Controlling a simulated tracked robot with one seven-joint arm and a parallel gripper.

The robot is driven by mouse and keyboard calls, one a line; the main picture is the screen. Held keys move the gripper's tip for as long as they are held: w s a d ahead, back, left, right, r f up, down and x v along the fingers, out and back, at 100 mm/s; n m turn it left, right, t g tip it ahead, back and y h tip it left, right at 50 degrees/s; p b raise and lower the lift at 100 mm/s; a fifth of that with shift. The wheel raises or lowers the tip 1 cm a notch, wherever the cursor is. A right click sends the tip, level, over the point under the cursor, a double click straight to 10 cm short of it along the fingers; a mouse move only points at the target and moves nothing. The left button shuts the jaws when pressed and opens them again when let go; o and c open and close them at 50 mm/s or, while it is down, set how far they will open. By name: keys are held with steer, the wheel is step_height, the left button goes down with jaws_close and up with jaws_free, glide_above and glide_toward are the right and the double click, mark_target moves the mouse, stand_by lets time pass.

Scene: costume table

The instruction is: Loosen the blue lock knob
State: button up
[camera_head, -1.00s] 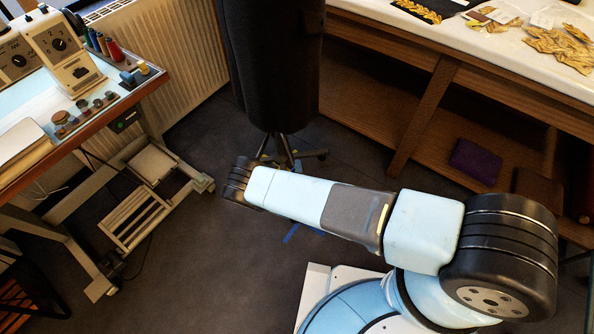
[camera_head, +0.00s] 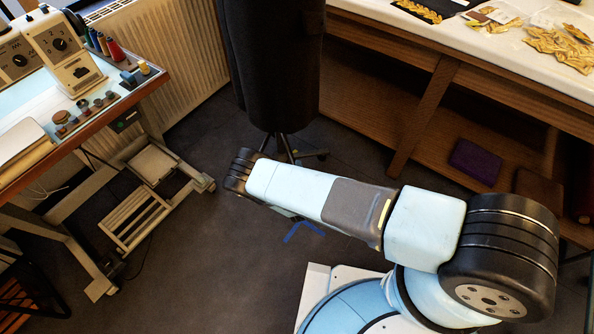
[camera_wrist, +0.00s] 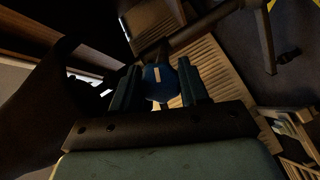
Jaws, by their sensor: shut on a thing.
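The blue lock knob (camera_wrist: 157,84) shows in the wrist view as a round blue knob with a pale bar mark on its face. It sits between the two fingers of my gripper (camera_wrist: 160,78), which is shut on it. A dark rod or post runs behind the knob. In the head view my arm reaches left toward the dark dress form (camera_head: 272,65) on its wheeled stand.
A worktable (camera_head: 150,83) with sewing machines and thread spools stands at left, near a radiator (camera_head: 170,55). A white-topped table (camera_head: 480,45) with gold trimmings is at right, with shelves below. A blue mark (camera_head: 303,226) lies on the dark, mostly clear floor.

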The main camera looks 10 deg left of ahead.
steer(key=o, duration=0.9)
steer(key=shift+f, duration=0.1)
steer(key=shift+o, duration=0.2)
steer(key=v, duration=1.3)
steer(key=shift+s, duration=0.4)
steer(key=shift+d, duration=0.1)
